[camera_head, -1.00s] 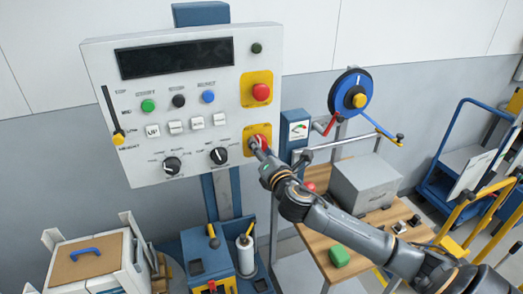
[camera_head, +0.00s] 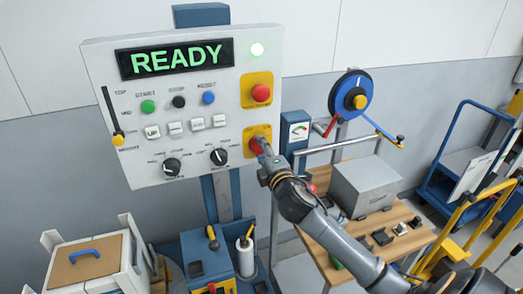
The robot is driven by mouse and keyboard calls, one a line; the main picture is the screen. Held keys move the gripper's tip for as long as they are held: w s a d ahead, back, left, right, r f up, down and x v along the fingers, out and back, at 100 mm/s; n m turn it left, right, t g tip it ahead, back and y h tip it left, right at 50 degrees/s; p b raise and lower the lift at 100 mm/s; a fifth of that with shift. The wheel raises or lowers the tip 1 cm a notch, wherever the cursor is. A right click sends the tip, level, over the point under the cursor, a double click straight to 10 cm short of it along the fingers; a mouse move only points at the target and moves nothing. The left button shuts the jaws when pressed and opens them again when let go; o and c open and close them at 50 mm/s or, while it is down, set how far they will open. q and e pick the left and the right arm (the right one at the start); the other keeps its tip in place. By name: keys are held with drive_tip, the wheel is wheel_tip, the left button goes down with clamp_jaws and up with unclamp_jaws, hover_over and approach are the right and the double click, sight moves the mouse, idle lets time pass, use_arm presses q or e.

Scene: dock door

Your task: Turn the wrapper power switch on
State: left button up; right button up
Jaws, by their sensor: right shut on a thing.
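The wrapper control panel (camera_head: 225,110) is a white box on a blue post. Its power switch is a red knob (camera_head: 254,147) on a yellow plate (camera_head: 249,133) at the panel's lower right. My right gripper (camera_head: 260,149) is shut on this red knob and hides much of it, so the knob's exact angle is hard to read. The display (camera_head: 175,59) shows READY in green letters. My left gripper is not in view.
A red mushroom button (camera_head: 260,93) on another yellow plate sits just above my right gripper. Two black dials (camera_head: 219,157) are to its left.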

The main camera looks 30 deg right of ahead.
drive_tip(key=shift+m, duration=0.4)
drive_tip(key=o, duration=1.2)
drive_tip(key=shift+d, duration=0.1)
drive_tip(key=shift+c, duration=0.2)
drive_tip(key=v, duration=1.2)
